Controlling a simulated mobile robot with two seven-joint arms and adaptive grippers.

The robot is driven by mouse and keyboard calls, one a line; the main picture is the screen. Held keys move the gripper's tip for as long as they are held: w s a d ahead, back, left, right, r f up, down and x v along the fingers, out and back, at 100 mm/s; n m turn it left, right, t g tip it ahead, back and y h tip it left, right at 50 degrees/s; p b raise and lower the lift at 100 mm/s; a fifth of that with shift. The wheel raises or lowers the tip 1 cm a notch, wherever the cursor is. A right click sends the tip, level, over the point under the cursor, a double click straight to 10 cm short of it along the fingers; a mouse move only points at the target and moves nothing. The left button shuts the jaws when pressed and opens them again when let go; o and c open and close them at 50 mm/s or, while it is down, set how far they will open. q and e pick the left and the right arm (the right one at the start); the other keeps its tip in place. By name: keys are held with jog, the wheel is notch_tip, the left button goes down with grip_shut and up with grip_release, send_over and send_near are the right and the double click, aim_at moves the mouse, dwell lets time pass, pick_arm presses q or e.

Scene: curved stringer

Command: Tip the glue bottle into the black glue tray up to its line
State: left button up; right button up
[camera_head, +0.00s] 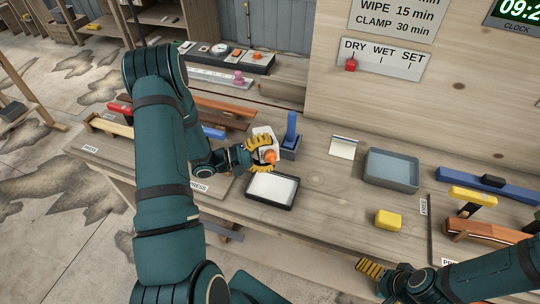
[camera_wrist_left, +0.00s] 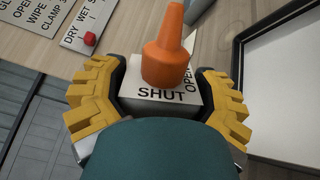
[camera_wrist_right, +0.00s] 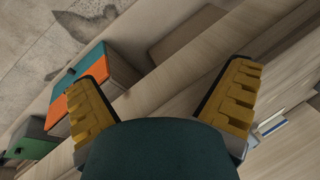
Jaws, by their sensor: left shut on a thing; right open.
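The glue bottle (camera_head: 261,134) is white with an orange nozzle (camera_head: 270,156). My left gripper (camera_head: 262,153) is shut on it beside the back edge of the tray. In the left wrist view the bottle (camera_wrist_left: 150,95) sits between the yellow fingers, with SHUT and OPEN lettering by the nozzle. The black glue tray (camera_head: 270,204) lies on the bench with a pale inside; its line cannot be made out, and no glue stream shows. My right gripper (camera_head: 369,268) is open and empty near the bench's front edge; its spread fingers show in the right wrist view (camera_wrist_right: 160,88).
A blue-handled thing in a grey holder (camera_head: 290,143) stands just behind the bottle. A grey-blue bin (camera_head: 391,170), a white card (camera_head: 343,147) and a yellow block (camera_head: 389,219) lie to the right. Clamps and wooden strips lie at both sides.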

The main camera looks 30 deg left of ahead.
pick_arm(q)
jog(key=shift+w+a+f+m+b, duration=0.1)
jog(key=shift+m+b, duration=1.05)
jog(key=shift+b, duration=0.25)
jog(key=shift+w+a+f+m+b, duration=0.1)
jog(key=shift+m+b, duration=1.05)
jog(key=shift+b, duration=0.2)
jog(key=shift+s+f+m+b, duration=0.1)
jog(key=shift+m+b, duration=0.25)
jog(key=shift+m, duration=0.25)
jog(key=shift+s+d+m+b, duration=0.15)
jog(key=shift+m+b, duration=0.3)
jog(key=shift+m, duration=0.35)
jog(key=shift+d+m+b, duration=0.1)
jog(key=shift+m+b, duration=0.35)
jog(key=shift+m, duration=0.35)
pick_arm(e)
notch_tip(320, 180, down, 8)
jog(key=s, duration=0.1)
jog(key=shift+s+a+f+g, duration=0.15)
jog(key=shift+s+f+g, duration=0.05)
jog(key=shift+s+g, duration=0.15)
dwell(0.7)
